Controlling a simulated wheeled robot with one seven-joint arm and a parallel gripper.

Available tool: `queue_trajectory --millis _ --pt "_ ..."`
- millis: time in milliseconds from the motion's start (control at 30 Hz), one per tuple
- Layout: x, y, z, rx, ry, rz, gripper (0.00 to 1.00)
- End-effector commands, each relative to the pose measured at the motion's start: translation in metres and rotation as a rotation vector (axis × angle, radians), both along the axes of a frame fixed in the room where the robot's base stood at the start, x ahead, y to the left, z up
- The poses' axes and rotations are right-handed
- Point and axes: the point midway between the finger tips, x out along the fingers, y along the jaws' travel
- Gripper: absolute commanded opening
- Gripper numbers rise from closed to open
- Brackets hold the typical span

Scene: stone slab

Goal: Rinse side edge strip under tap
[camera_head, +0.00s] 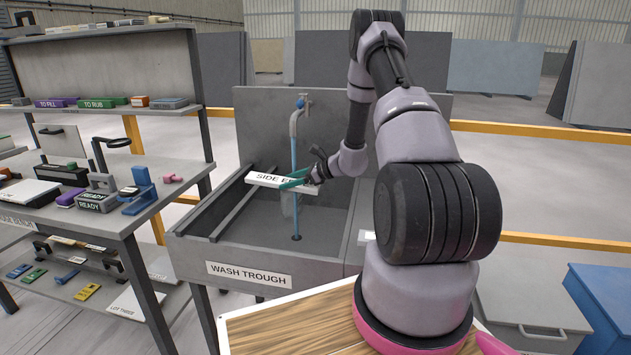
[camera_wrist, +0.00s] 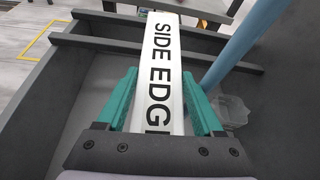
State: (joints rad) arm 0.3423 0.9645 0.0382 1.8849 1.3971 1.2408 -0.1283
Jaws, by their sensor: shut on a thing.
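The side edge strip (camera_head: 264,179) is a long white bar with black lettering, held level over the wash trough (camera_head: 207,250). My gripper (camera_head: 296,179) has teal fingers and is shut on the strip; in the wrist view the fingers (camera_wrist: 165,105) sit on either side of the strip (camera_wrist: 160,65). The tap (camera_head: 301,103) stands at the trough's back panel. A blue stream of water (camera_head: 295,205) falls from it to the trough floor, beside the strip near my gripper. In the wrist view the stream (camera_wrist: 240,45) is to the right of the strip; I cannot tell whether they touch.
A bench (camera_head: 130,215) with labelled blocks and tools stands left of the trough. Dark rails (camera_head: 228,202) cross the trough's left side. A wooden board (camera_head: 290,325) is in front, and a blue cabinet (camera_head: 600,300) is at right.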

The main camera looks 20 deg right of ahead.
Motion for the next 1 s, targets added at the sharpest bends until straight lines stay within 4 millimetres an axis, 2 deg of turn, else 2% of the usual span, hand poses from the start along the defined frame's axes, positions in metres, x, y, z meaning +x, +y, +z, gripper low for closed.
queue_trajectory --millis 600,1000 --pt "-0.045 -0.008 0.001 0.001 -0.001 -0.001 0.00" --pt "-0.049 -0.009 0.001 0.000 -0.002 0.000 0.00"
